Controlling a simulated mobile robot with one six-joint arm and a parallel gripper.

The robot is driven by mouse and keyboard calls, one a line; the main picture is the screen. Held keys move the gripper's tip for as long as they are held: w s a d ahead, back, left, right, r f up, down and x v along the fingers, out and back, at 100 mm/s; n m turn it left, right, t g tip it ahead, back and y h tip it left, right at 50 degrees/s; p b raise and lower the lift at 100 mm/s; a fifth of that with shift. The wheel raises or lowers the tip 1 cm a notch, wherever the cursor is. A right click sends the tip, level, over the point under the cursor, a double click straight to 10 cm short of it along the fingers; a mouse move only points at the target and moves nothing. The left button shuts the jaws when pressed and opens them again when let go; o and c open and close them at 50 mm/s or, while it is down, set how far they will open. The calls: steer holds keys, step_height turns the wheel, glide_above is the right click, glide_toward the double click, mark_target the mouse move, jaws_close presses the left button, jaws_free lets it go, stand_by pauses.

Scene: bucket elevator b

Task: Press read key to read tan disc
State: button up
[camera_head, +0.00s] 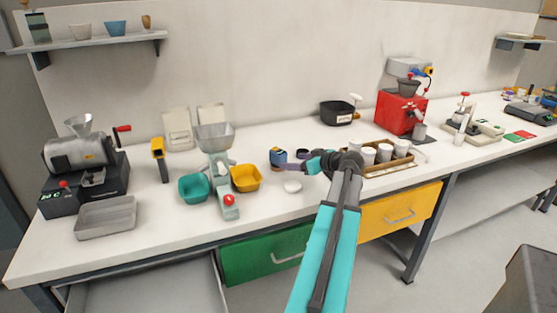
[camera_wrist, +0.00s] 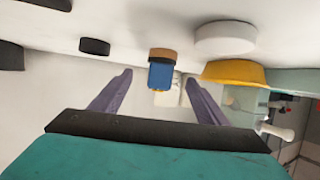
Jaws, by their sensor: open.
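A small blue block-like device (camera_head: 278,156) stands on the bench, left of my gripper (camera_head: 294,166). In the wrist view, which looks turned over, the blue device (camera_wrist: 161,75) lies ahead between my two purple fingers (camera_wrist: 158,82). A tan-brown round piece (camera_wrist: 163,54) is at its bench-side end; I cannot tell whether it is under the device or in front of it. My gripper is open and empty, with a gap to the device. No key can be made out for certain; small yellow marks show on the device's far end.
A white disc (camera_head: 292,187) lies near the bench's front edge, and a black puck (camera_head: 303,153) stands behind. A yellow bowl (camera_head: 246,178) and a teal bowl (camera_head: 193,188) stand left. A wooden tray of white cups (camera_head: 389,166) is close to my arm on the right.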

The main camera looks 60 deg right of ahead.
mark_target(284, 160)
steer(key=shift+x, duration=1.4)
steer(key=shift+p+x, duration=1)
steer(key=shift+x, duration=1.55)
steer(key=shift+w+a+r, duration=0.1)
steer(key=shift+r, duration=0.05)
steer(key=c, duration=1.6)
steer(key=shift+o, duration=0.2)
steer(key=shift+r, duration=0.15)
